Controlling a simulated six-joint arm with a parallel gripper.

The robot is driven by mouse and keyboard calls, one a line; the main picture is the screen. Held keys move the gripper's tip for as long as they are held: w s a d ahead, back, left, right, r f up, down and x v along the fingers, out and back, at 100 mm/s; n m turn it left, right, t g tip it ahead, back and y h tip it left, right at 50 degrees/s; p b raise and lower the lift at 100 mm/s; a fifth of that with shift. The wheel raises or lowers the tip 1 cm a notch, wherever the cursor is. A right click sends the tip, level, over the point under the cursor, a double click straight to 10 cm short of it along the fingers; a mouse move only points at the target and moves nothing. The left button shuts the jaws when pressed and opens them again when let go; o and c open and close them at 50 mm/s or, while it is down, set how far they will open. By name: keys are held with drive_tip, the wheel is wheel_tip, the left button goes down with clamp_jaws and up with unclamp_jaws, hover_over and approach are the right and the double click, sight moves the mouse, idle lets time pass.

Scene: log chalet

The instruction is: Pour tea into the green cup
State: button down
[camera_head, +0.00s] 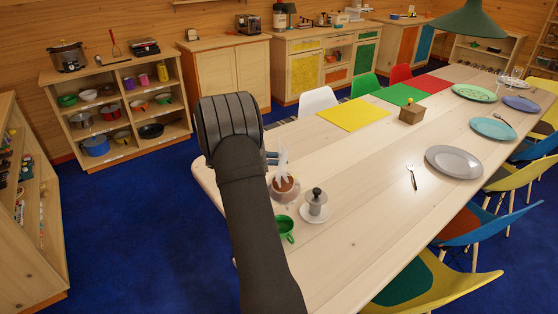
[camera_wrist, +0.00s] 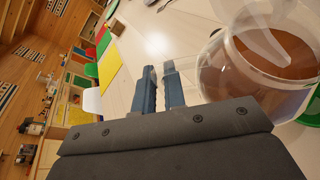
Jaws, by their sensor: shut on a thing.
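A clear glass teapot (camera_head: 287,188) with brown tea inside is near the left end of the long table, just beyond my arm. It fills the right of the wrist view (camera_wrist: 240,80). My gripper (camera_head: 272,158) has its blue fingers shut on the teapot's pale handle; the fingers show in the wrist view (camera_wrist: 160,88). I cannot tell whether the pot touches the table. The green cup (camera_head: 286,226) stands on the table nearer the front edge, partly hidden by my arm. Green also shows behind the pot in the wrist view (camera_wrist: 308,108).
A lidded glass vessel (camera_head: 316,203) on a white saucer stands right of the cup, close to the teapot. A fork (camera_head: 411,177) and a grey plate (camera_head: 454,162) lie farther right. The table (camera_head: 355,215) between is bare. Chairs line both sides.

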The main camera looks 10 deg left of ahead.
drive_tip(key=shift+s+r+m+t+h, duration=0.3)
drive_tip(key=shift+r+m+t, duration=0.1)
drive_tip(key=shift+r+m, duration=0.15)
drive_tip(key=shift+s+r+m+t+h, duration=0.2)
drive_tip(key=shift+s+r+m+t, duration=0.1)
drive_tip(key=shift+r+m+t, duration=0.2)
idle(0.6)
drive_tip(key=shift+s+r+m+t+h, duration=0.3)
drive_tip(key=shift+s+m+h, duration=0.15)
drive_tip(key=shift+m, duration=0.2)
idle(0.4)
drive_tip(key=shift+s+r+m+t+h, duration=0.25)
drive_tip(key=shift+s+m+t, duration=0.15)
drive_tip(key=shift+s+m, duration=0.45)
idle(0.4)
drive_tip(key=shift+w, duration=0.1)
drive_tip(key=shift+w+f+n+g, duration=0.3)
drive_tip(key=shift+w+n, duration=0.4)
drive_tip(key=shift+n, duration=0.25)
drive_tip(key=shift+w+f+n+g+y, duration=0.4)
drive_tip(key=shift+w+n+y, duration=0.2)
drive_tip(key=shift+n, duration=0.1)
drive_tip(key=shift+w+f+n+g+y, duration=0.4)
drive_tip(key=shift+w+f+n+y, duration=0.1)
drive_tip(key=shift+f+n, duration=0.25)
drive_tip(key=shift+w+f+n+g+y, duration=0.25)
drive_tip(key=shift+f+n+g+y, duration=0.15)
drive_tip(key=shift+f+n+g, duration=0.65)
drive_tip(key=shift+r, duration=0.2)
